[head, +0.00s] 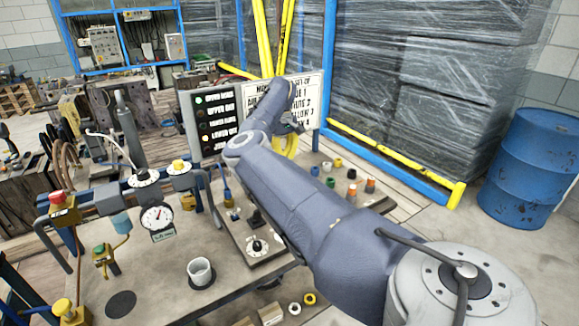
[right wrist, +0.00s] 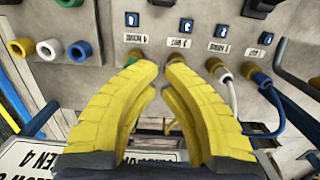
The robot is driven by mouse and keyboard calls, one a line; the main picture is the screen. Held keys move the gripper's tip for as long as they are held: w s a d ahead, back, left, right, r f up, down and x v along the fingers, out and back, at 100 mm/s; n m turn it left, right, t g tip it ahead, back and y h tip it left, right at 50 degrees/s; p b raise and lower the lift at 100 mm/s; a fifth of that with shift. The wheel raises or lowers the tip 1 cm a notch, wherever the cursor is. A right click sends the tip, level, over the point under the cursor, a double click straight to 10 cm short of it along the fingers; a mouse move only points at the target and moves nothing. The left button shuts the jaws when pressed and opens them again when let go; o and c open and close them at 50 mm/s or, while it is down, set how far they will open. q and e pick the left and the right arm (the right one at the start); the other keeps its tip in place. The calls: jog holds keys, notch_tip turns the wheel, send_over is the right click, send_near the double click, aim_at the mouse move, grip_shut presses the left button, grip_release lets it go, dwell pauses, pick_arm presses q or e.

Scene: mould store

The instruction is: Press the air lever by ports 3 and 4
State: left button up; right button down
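In the head view a small black lever (head: 256,216) stands on a panel (head: 268,258) beside a white round dial, close to my right arm. In the right wrist view dark lever-like parts (right wrist: 259,7) show at the top edge, above a row of ports with labels (right wrist: 179,43) too small to read surely. My right gripper (right wrist: 161,66) has yellow fingers with a narrow gap between the tips and nothing seen in it. Its tips are at two brass ports, partly hiding them; contact cannot be told. In the head view this gripper is largely behind my arm. My left gripper is not in view.
White and blue hoses (right wrist: 231,95) hang from ports right of the fingers. Coloured sockets (right wrist: 49,48) are on the left. In the head view a gauge (head: 156,217), a white cup (head: 200,271) and two sign boards (head: 216,121) stand near the arm.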

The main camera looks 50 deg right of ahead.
jog(key=f, duration=0.6)
jog(key=s+f, duration=0.1)
jog(key=f, duration=0.2)
jog(key=shift+a+f, duration=0.1)
jog(key=shift+f, duration=0.25)
jog(key=shift+s, duration=0.2)
jog(key=shift+s+a+r, duration=0.15)
jog(key=shift+s+r, duration=0.05)
jog(key=shift+s, duration=0.3)
jog(key=shift+s+a+r, duration=0.2)
jog(key=shift+s+r, duration=0.05)
jog(key=shift+s, duration=0.25)
jog(key=shift+s+a+r, duration=0.15)
jog(key=shift+s+r, duration=0.05)
jog(key=shift+s, duration=0.3)
jog(key=shift+a+r, duration=0.1)
jog(key=shift+s+r+t, duration=0.1)
jog(key=shift+s+t, duration=0.05)
jog(key=shift+t, duration=0.25)
